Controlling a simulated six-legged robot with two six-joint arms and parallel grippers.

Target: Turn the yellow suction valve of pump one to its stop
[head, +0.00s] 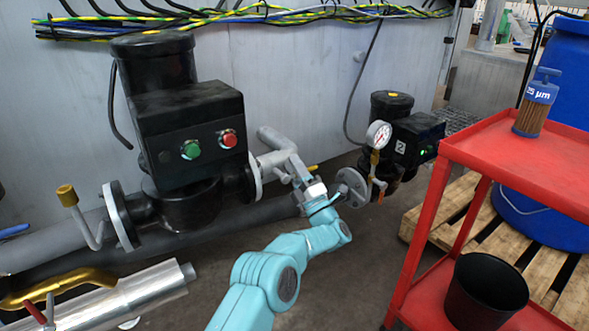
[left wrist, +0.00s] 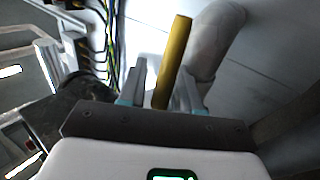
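A yellow valve handle (left wrist: 173,60) stands up between the fingers of my left gripper (left wrist: 162,75) in the left wrist view. The fingers are spread. A gap shows between the handle and the left finger; whether the right finger touches it I cannot tell. In the head view my left gripper (head: 306,183) is at the grey pipework right of the large black pump (head: 185,130). Only a small yellow end of the handle (head: 312,168) shows there; the rest is hidden by the gripper and pipe. My right gripper is not in view.
A pressure gauge (head: 379,134) and a smaller black pump (head: 410,137) stand right of the gripper. Another yellow-tipped lever (head: 66,195) is at the far left. A red cart (head: 528,160) with a filter (head: 535,105) and black bucket (head: 486,292) stands at right.

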